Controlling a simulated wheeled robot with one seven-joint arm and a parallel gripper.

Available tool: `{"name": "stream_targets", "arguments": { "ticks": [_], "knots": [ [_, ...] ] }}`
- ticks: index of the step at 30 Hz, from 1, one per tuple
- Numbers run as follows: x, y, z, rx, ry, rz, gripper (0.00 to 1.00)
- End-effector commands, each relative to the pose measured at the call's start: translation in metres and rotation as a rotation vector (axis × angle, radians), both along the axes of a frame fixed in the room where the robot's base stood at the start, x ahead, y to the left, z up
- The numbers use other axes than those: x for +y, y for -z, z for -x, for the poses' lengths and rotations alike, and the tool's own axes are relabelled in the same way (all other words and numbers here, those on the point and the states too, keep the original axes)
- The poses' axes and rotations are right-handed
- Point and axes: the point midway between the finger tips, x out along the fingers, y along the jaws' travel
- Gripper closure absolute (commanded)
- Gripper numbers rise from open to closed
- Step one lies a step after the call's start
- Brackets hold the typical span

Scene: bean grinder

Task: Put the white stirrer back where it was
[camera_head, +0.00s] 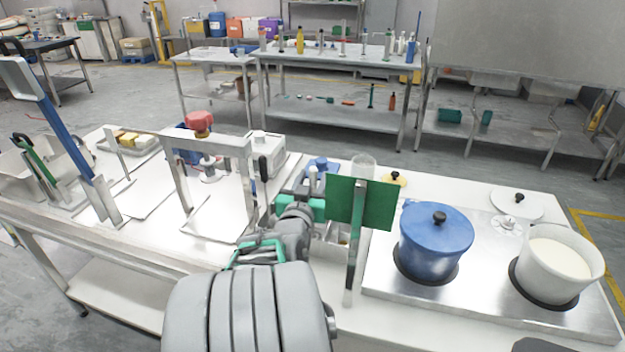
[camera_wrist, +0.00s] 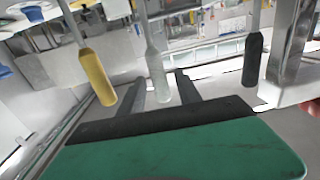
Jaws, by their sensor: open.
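In the wrist view, the white stirrer (camera_wrist: 157,68) shows as a pale handle on a thin rod, close to upright. It stands between a yellow-handled tool (camera_wrist: 96,75) and a black-handled tool (camera_wrist: 252,60). My gripper (camera_wrist: 161,82) is open, with one dark finger on each side of the white handle. I see no finger touching it. I cannot tell how deep the handle is between the fingers. What holds the rod's top is out of the wrist view. In the head view my arm hides the fingers.
A metal frame (camera_head: 205,141) stands left of my arm, with a black handle (camera_head: 263,168) at its right post. A green panel (camera_head: 375,204) is right of my wrist. A blue pot (camera_head: 434,248) and a white pot (camera_head: 556,285) stand on the right. A white appliance (camera_head: 268,152) is behind.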

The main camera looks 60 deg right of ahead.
Motion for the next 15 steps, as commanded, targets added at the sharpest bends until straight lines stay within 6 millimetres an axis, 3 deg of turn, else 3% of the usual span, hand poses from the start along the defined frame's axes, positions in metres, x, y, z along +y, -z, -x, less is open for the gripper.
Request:
{"name": "stream_targets", "arguments": {
  "ticks": [2,9,15],
  "knots": [
    [0.003,-0.004,0.0,0.0,-0.001,0.001,0.6],
    [0.049,-0.001,0.009,-0.003,-0.006,0.003,0.6],
    [0.072,-0.002,0.016,-0.001,-0.002,0.002,0.6]
  ]
}}
